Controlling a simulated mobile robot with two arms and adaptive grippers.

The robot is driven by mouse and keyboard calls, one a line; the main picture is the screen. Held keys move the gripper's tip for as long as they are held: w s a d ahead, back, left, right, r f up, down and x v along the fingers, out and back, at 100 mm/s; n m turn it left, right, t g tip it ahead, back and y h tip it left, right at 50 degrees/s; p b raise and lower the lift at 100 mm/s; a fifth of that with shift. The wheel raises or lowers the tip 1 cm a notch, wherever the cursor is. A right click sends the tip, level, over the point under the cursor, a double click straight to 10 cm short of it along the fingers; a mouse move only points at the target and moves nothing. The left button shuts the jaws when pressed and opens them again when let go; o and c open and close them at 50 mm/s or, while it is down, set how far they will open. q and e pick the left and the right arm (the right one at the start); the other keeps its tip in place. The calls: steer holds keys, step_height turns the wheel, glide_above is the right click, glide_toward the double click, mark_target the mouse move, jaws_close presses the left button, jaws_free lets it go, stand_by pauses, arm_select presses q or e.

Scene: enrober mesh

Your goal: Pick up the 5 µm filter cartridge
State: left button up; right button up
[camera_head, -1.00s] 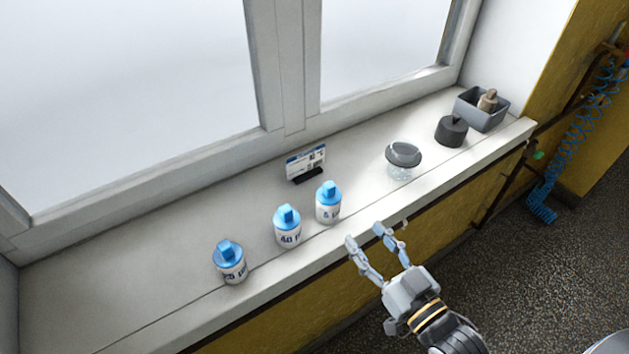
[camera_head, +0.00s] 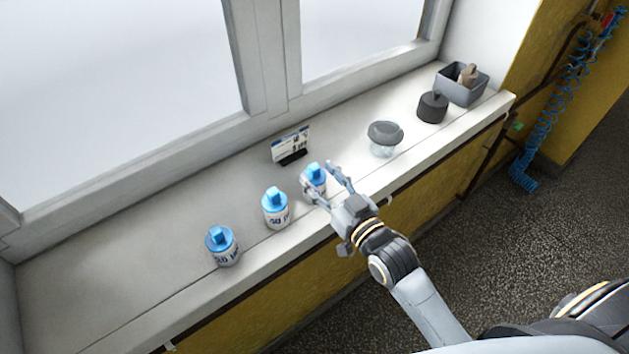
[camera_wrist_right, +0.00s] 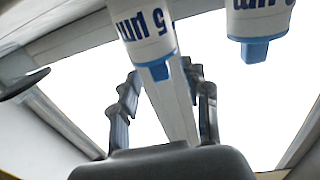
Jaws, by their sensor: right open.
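The 5 µm filter cartridge (camera_head: 316,174) stands upright on the windowsill, white with a blue cap, at the right end of a row of similar cartridges. My right gripper (camera_head: 320,178) is open, with its fingers around the cartridge as seen from the head; whether they touch it I cannot tell. Its lower body is partly hidden by the fingers. In the right wrist view, which looks upside down, the cartridge (camera_wrist_right: 148,38) shows its "5 µm" label and hangs between and beyond the open fingers (camera_wrist_right: 165,90). My left gripper is not in view.
Two similar cartridges, a middle one (camera_head: 275,209) and a left one (camera_head: 222,247), stand left of it. A label stand (camera_head: 291,147) is behind. A lidded glass jar (camera_head: 385,138), a dark round weight (camera_head: 432,107) and a grey bin (camera_head: 462,86) stand to the right.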

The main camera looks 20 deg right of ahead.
steer(key=x, duration=0.2)
steer(key=shift+w, duration=0.3)
jaws_close()
steer(key=shift+s, duration=0.1)
steer(key=shift+r, duration=0.45)
step_height(320, 180, up, 3)
steer(key=shift+s+f, duration=0.1)
steer(key=shift+s, duration=0.05)
steer(key=s+d+r+p, duration=0.3)
steer(key=s+r+p, duration=0.2)
steer(key=s+r, duration=0.4)
steer(key=s, duration=0.4)
steer(key=shift+s+p, duration=0.2)
steer(key=shift+p, duration=0.1)
